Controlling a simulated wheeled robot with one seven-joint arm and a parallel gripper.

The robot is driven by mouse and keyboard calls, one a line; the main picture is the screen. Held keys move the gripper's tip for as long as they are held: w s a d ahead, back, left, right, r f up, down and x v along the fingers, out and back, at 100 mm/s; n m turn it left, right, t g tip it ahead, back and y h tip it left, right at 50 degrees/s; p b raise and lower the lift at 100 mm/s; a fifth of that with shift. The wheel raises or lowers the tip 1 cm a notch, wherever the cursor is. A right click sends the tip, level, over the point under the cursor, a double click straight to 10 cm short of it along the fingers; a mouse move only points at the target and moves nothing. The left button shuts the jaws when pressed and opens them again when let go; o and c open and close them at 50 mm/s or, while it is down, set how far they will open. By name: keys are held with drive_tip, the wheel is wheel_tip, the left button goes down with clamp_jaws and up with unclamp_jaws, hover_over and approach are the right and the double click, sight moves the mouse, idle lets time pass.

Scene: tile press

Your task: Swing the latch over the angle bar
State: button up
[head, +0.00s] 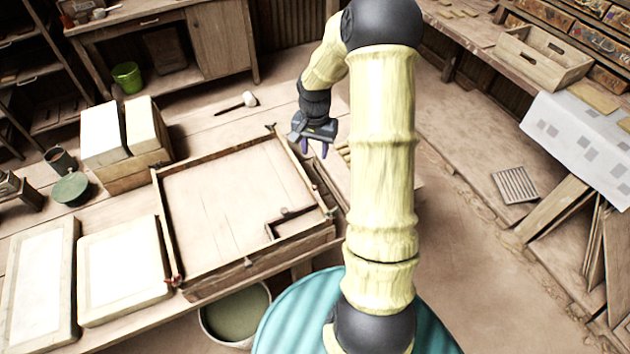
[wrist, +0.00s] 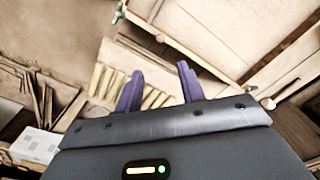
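The angle bar (head: 272,232) is an L-shaped strip lying inside the near right corner of a shallow wooden frame (head: 215,267) in the head view. Small fittings sit on the frame's rim. One, which may be the latch (head: 329,212), is at the right corner near the bar. A similar fitting with a pale knob (wrist: 267,103) shows at the right in the wrist view. I cannot tell its exact angle. My gripper (head: 315,149), with purple fingers (wrist: 160,87), hangs beyond the frame's right edge. Its fingers are apart, with nothing between them, and touch no fitting.
Pale slabs (head: 125,275) lie left of the frame, and a block stack (head: 125,175) stands behind them. A mallet (head: 237,103) lies on the bench behind. A slatted rack (wrist: 155,98) lies below my fingers. A bucket (head: 235,315) stands below the bench's front edge.

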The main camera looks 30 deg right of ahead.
sight(314, 186)
wheel_tip(314, 186, down, 15)
drive_tip(key=p, duration=0.3)
idle(0.3)
clamp_jaws()
